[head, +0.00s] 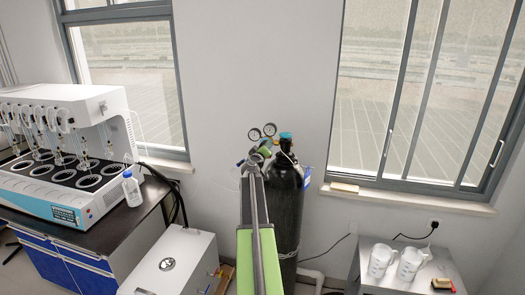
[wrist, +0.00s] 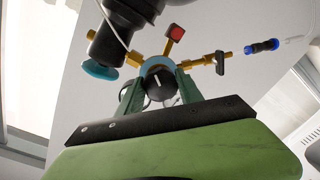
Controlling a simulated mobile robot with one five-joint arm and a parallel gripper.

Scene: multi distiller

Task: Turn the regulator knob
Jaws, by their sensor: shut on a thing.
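The regulator knob (wrist: 158,86) is a dark round knob with a white mark, seen in the wrist view on the brass regulator. The two green fingers of my gripper (wrist: 157,78) are on either side of it and shut on it. In the head view my arm reaches forward and my gripper (head: 258,156) is at the regulator on the black gas cylinder (head: 287,200), just below the two round gauges (head: 262,132). My arm hides the knob there. A teal valve wheel (wrist: 100,69) is left of my fingers in the wrist view.
Brass side fittings carry a red part (wrist: 175,33), a small dark valve handle (wrist: 220,62) and a blue connector (wrist: 263,46). A distiller (head: 70,150) stands on the left bench. A white box (head: 170,262) stands low at left. Two white jugs (head: 396,260) stand at right.

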